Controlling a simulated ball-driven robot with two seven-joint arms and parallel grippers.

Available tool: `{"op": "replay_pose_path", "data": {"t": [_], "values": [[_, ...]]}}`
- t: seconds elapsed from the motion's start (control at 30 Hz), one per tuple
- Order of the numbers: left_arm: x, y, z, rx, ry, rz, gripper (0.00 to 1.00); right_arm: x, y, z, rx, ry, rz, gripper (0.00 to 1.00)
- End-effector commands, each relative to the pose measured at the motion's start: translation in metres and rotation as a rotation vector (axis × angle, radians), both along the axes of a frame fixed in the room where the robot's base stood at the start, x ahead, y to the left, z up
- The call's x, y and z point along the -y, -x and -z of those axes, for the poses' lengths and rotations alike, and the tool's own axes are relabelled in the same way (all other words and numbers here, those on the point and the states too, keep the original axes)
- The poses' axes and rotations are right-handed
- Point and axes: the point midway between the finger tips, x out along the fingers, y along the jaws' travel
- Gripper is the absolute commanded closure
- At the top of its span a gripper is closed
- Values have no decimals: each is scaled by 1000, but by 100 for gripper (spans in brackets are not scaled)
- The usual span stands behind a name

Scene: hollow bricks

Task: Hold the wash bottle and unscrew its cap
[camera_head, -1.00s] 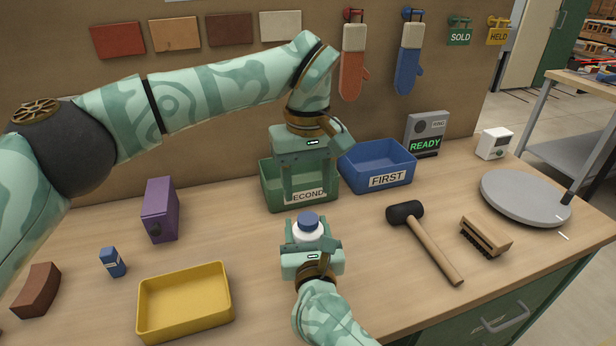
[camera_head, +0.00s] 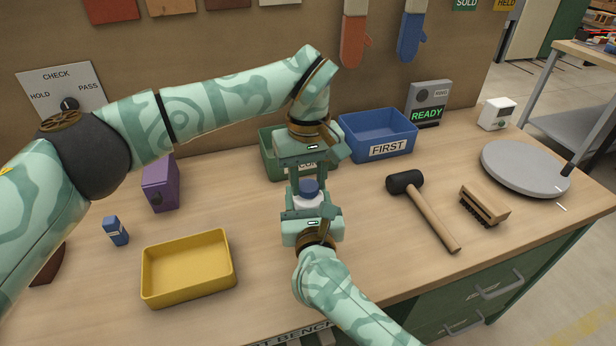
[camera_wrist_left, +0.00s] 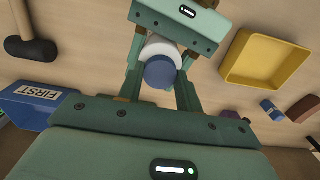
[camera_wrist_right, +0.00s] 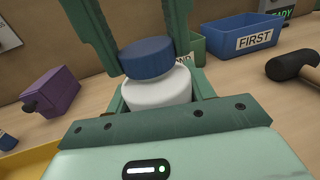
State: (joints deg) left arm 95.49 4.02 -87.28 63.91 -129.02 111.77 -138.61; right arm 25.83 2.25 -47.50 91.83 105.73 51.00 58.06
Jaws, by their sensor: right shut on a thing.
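The wash bottle is white with a blue cap (camera_head: 309,187) and stands upright in my right gripper (camera_head: 309,207). In the right wrist view its white body (camera_wrist_right: 158,90) sits between my right fingers, which are shut on it below the cap. My left gripper (camera_head: 307,179) points down from above, with its fingers open. In the left wrist view the blue cap (camera_wrist_left: 159,73) lies between those fingers, near their tips. In the right wrist view the left fingers come down on either side of the cap (camera_wrist_right: 146,58); I cannot tell whether either touches it.
A green bin (camera_head: 270,166) and blue bin (camera_head: 350,128) stand behind the grippers. A yellow tray (camera_head: 187,290), purple box (camera_head: 160,190) and small blue bottle (camera_head: 116,231) are left. A hammer (camera_head: 430,215), brush (camera_head: 485,204) and grey disc (camera_head: 525,168) are right.

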Motion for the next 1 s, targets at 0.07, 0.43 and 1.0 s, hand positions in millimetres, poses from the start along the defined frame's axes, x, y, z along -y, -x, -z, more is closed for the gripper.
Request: {"op": "replay_pose_path", "data": {"t": [0.07, 0.43, 1.0], "values": [[0, 0, 0, 0, 0, -1, 92, 0, 0, 0, -1, 1, 0, 100], [0, 0, -1, 0, -1, -736, 92, 0, 0, 0, 0, 1, 0, 100], [0, 0, -2, -2, 3, -2595, 92, 0, 0, 0, 0, 2, -1, 100]]}}
